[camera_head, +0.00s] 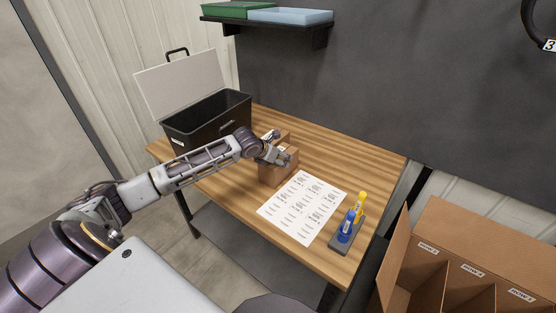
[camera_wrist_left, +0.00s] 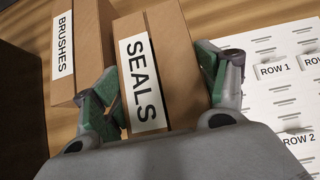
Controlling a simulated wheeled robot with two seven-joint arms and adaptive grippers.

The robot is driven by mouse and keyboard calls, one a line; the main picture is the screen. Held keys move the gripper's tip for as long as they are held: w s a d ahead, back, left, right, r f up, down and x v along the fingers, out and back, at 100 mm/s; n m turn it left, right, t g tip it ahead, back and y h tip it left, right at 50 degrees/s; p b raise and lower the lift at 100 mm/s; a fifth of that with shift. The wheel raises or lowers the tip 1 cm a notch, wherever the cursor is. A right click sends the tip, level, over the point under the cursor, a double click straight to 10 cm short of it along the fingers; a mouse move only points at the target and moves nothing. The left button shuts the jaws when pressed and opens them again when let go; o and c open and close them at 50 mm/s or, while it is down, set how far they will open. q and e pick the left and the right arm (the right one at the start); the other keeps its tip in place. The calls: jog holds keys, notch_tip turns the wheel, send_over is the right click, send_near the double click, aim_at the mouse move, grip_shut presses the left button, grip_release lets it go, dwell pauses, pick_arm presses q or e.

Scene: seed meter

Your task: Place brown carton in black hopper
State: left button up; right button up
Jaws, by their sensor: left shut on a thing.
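A brown carton labelled SEALS (camera_wrist_left: 156,60) is between the fingers of my left gripper (camera_wrist_left: 162,85), which is shut on it; it also shows in the head view (camera_head: 277,176). I cannot tell whether it touches the table. A second brown carton labelled BRUSHES (camera_wrist_left: 82,50) stands close to its left in the wrist view and is mostly hidden behind my gripper in the head view. The black hopper (camera_head: 222,122), an open box with its pale lid raised, stands at the table's back left. My right gripper is not in view.
A printed sheet (camera_head: 302,208) lies on the wooden table (camera_head: 345,165), right of the cartons. A blue bottle (camera_head: 346,228) and a yellow bottle (camera_head: 361,206) stand in a grey holder. A divided cardboard box (camera_head: 480,245) is at the right. A shelf (camera_head: 270,18) hangs above.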

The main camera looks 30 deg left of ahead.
pick_arm(q)
jog(key=shift+w+r, duration=0.1)
jog(key=shift+r, duration=0.6)
notch_tip(320, 180, up, 17)
jog(key=shift+f, duration=0.2)
dwell(0.4)
